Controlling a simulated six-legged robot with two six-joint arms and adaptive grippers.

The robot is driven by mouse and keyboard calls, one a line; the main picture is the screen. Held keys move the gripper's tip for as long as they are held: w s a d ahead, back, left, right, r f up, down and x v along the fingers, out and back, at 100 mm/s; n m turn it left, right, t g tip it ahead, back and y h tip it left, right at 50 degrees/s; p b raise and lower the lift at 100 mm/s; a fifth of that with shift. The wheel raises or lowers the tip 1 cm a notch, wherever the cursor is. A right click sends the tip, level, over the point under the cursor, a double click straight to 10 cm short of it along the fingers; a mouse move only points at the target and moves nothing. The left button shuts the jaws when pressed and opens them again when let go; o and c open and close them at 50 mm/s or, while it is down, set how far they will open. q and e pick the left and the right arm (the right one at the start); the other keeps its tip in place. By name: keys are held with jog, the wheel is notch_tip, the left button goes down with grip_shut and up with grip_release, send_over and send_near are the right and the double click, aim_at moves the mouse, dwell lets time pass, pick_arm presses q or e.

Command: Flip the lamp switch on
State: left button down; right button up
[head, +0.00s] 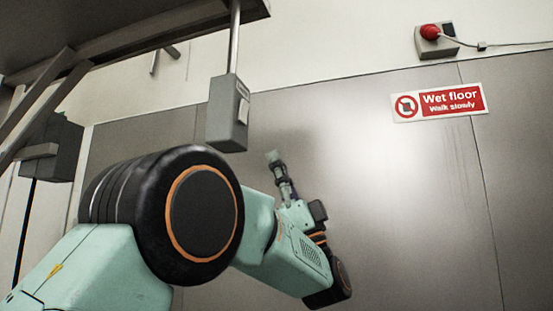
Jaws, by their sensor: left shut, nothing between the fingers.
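A grey switch box (226,122) hangs at the lower end of a metal conduit in the upper middle of the head view. A pale rocker switch (243,104) shows on its right-hand face; I cannot tell which way it is set. My left gripper (274,158) is shut and empty, pointing up, below and to the right of the box. In the picture it is apart from the switch. My left arm comes in from the lower left. My right gripper is not in view. No lamp can be made out.
A dark overhead shelf or hood (130,38) with slanted braces fills the upper left. A dark box (50,148) hangs at the left. A red button (430,32) and a wet floor sign (438,103) are on the wall.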

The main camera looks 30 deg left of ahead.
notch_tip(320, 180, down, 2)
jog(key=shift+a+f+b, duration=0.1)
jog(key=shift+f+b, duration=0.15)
jog(key=shift+b, duration=0.65)
